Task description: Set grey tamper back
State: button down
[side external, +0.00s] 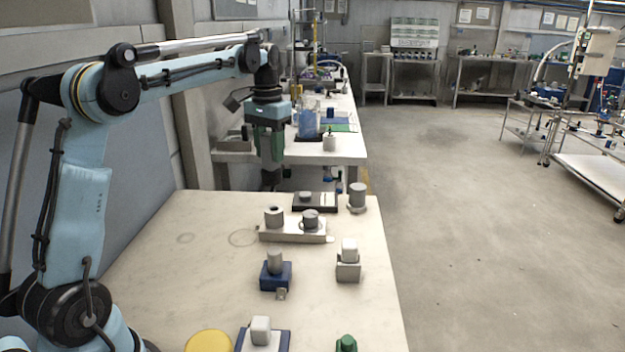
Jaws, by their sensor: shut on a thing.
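My gripper (270,165) hangs above the far left part of the white table, behind the light holder block. It is shut on a small dark grey piece (271,180), which I take to be the grey tamper. It is small and partly hidden by the fingers, so its shape is unclear. The light holder block (292,236) lies in front of it and to its right. A light grey cylinder (274,214) and a darker grey cylinder (311,216) stand on that block.
A black flat box (326,203) and a grey cylinder on a round base (357,194) stand to the right. Nearer are a blue block (275,276), a pale block (347,268), a yellow disc (209,341) and a green knob (346,343). The table's left side is clear.

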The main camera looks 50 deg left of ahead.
aim_at(269, 133)
notch_tip(269, 133, up, 4)
jog(key=shift+r, duration=0.2)
jog(key=s+d+m, duration=0.2)
jog(key=d, duration=1.2)
jog(key=s+d+m, duration=0.2)
jog(key=s+d, duration=0.1)
jog(key=d, duration=1.2)
notch_tip(269, 133, down, 12)
jog(key=shift+f, duration=0.15)
jog(key=shift+f, duration=2.9)
jog(key=shift+f, duration=0.5)
jog(key=c, duration=0.6)
grip_release()
